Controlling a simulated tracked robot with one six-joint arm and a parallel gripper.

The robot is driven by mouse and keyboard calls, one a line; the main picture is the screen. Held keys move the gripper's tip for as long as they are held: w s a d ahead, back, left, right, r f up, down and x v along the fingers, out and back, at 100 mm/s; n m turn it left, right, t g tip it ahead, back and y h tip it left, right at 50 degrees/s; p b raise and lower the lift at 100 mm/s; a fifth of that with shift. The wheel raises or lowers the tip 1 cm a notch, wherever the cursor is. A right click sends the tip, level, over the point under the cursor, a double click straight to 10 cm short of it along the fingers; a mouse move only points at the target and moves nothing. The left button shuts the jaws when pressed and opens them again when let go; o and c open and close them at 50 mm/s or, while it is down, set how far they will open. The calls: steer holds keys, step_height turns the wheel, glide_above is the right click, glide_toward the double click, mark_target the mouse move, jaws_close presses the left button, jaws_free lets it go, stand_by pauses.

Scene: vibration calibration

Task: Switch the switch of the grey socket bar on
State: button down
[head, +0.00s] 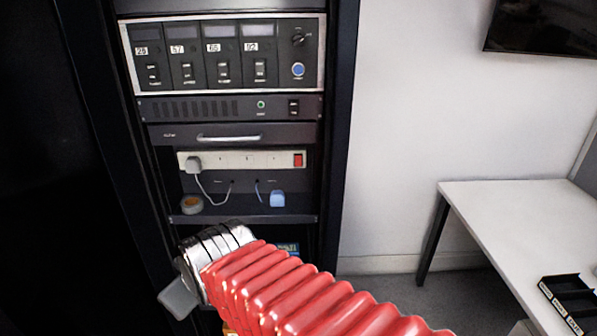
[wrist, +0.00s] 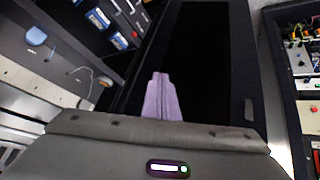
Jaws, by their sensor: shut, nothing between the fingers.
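The socket bar (head: 246,160) is a pale grey-cream strip mounted across the rack bay, with a red switch (head: 298,160) at its right end. Whether the switch is on or off is too small to tell.
A drawer with a handle (head: 229,138) is above. Rack posts flank the bay. A white table (head: 520,225) with a black tray (head: 568,296) stands right.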

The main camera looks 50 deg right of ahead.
steer(key=w+d+n+t+h, duration=0.2)
steer(key=w+d, duration=0.2)
steer(key=d, duration=0.5)
steer(key=w+d+n+t+h, duration=0.1)
steer(key=w+d+h, duration=0.25)
steer(key=d, duration=0.45)
steer(key=s+d+n+h, duration=0.1)
steer(key=s+d+h, duration=0.1)
steer(key=d, duration=0.6)
steer(key=s+d+r+n+h, duration=0.1)
steer(key=d+h, duration=0.3)
steer(key=d, duration=0.5)
steer(key=shift+s+d+r+n, duration=0.15)
steer(key=shift+s+d+n, duration=0.05)
steer(key=shift+s+n, duration=0.6)
steer(key=shift+w+d, duration=0.1)
